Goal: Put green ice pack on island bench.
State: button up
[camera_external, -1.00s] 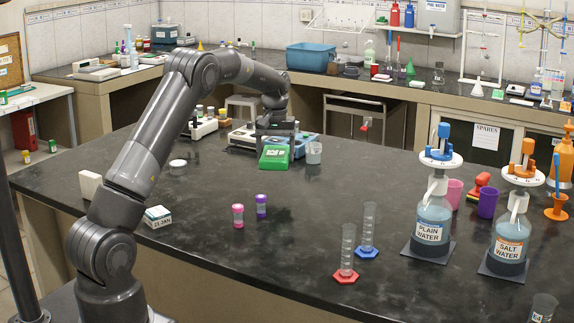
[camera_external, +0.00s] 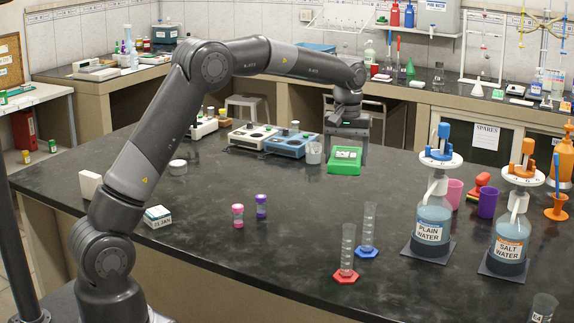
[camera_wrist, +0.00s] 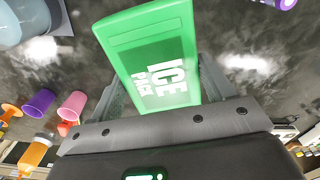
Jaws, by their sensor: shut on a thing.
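The green ice pack (camera_external: 344,161) is at the far part of the dark island bench (camera_external: 290,235), below my gripper (camera_external: 347,138). In the wrist view the ice pack (camera_wrist: 158,60), with its white lettering, lies between the two fingers of my gripper (camera_wrist: 160,85), which is shut on it. The bench top (camera_wrist: 235,60) shows beyond the pack. I cannot tell from these views whether the pack touches the bench top or is a little above it.
Stirrer units (camera_external: 290,143) and a small beaker (camera_external: 313,153) stand left of the pack. The plain water bottle (camera_external: 432,220), salt water bottle (camera_external: 510,235) and purple cup (camera_external: 488,202) stand to its right. Two cylinders (camera_external: 348,250) stand nearer.

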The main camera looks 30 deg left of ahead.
jog(key=s+d+r+n, duration=0.1)
jog(key=s+d+r, duration=0.2)
jog(key=s+d, duration=0.6)
jog(key=s+d+r+n, duration=0.1)
jog(key=s+d+r, duration=0.2)
jog(key=s+d, duration=0.6)
jog(key=d, duration=0.3)
jog(key=shift+d+r, duration=0.15)
jog(key=shift+r, duration=0.25)
jog(key=shift+m, duration=0.4)
jog(key=s+d+f, duration=0.1)
jog(key=s, duration=0.1)
jog(key=s+d, duration=0.2)
jog(key=s+d+f, duration=0.1)
jog(key=s+d, duration=0.1)
jog(key=shift+s+f, duration=0.25)
jog(key=shift+f, duration=0.1)
jog(key=s+d+f+m, duration=0.4)
jog(key=s+d+f, duration=0.1)
jog(key=s+f, duration=0.3)
jog(key=shift+s+f+m, duration=0.25)
jog(key=shift+s+m, duration=0.15)
jog(key=shift+s, duration=0.35)
send_over(423, 294)
notch_tip(423, 294, down, 7)
jog(key=shift+f, duration=2.15)
jog(key=shift+f, duration=0.15)
